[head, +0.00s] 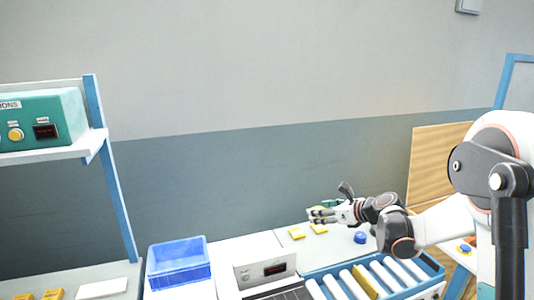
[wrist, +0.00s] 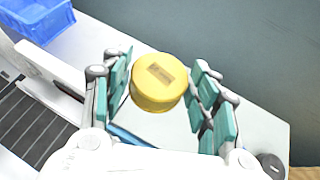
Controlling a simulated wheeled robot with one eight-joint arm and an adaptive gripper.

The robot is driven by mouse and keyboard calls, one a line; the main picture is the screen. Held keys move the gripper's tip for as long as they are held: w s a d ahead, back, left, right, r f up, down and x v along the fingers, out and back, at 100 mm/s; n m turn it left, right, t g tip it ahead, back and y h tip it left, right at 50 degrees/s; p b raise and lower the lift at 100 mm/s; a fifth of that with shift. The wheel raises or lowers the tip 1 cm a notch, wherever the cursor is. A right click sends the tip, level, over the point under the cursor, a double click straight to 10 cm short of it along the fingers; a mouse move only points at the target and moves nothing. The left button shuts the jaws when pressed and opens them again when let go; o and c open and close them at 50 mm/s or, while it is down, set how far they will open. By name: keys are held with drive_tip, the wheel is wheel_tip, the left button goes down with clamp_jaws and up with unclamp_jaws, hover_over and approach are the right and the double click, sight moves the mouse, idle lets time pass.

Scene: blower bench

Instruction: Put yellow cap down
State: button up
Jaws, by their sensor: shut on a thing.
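A round yellow cap (wrist: 158,88) with a small brown rectangle on its top shows in the wrist view. It sits between the teal finger pads of my gripper (wrist: 163,86), which is shut on it. In the head view my gripper (head: 320,214) is over the far part of the white bench, above and beside two small yellow pieces. Whether the cap's underside touches the bench cannot be told.
A blue crate (head: 179,265) stands left of a white box with a dark display (head: 264,267). A roller tray (head: 363,279) lies in front.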

drive_tip(key=s+r+m+t+h, duration=0.1)
drive_tip(key=s+m+h, duration=0.1)
drive_tip(key=s, duration=0.5)
drive_tip(key=s+r+m+t+h, duration=0.1)
drive_tip(key=s+m+h, duration=0.1)
drive_tip(key=s, duration=0.6)
drive_tip(key=shift+r, duration=0.25)
